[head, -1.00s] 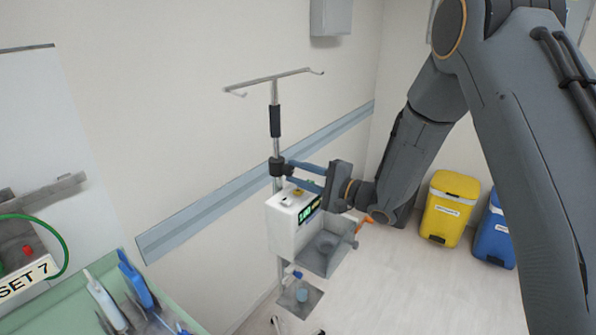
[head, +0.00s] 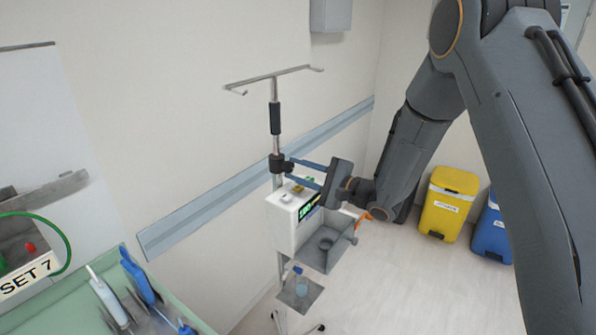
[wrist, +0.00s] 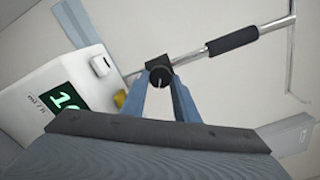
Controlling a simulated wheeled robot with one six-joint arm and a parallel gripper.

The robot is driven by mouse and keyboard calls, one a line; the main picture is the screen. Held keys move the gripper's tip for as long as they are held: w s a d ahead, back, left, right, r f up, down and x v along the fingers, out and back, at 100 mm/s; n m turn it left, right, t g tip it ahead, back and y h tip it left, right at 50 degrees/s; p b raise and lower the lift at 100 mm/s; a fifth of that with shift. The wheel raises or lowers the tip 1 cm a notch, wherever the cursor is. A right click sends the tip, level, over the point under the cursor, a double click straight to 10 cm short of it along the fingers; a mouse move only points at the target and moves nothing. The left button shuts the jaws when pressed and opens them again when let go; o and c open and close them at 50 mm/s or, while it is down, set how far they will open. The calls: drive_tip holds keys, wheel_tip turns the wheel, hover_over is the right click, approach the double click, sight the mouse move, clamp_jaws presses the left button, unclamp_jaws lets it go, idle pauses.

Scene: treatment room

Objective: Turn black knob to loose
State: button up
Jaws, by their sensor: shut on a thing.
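The black knob (wrist: 159,76) sits on the clamp of a drip stand pole (head: 276,104). My gripper (head: 290,165) reaches in from the right with its two blue fingers at the knob. In the wrist view my gripper (wrist: 160,82) is shut on the knob, one finger on each side of it. A pale pointer line shows on the knob's face. The fingers hide parts of the knob's sides, and any loose or tight marking cannot be read.
A white pump unit (head: 285,212) with a green display hangs just below my gripper. A green-topped cart (head: 85,305) with tools stands at lower left. Yellow (head: 447,203) and blue (head: 492,236) bins stand on the floor at right.

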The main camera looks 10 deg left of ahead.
drive_tip(key=o, duration=1)
drive_tip(key=shift+o, duration=0.2)
drive_tip(key=b+v, duration=0.3)
drive_tip(key=v, duration=0.5)
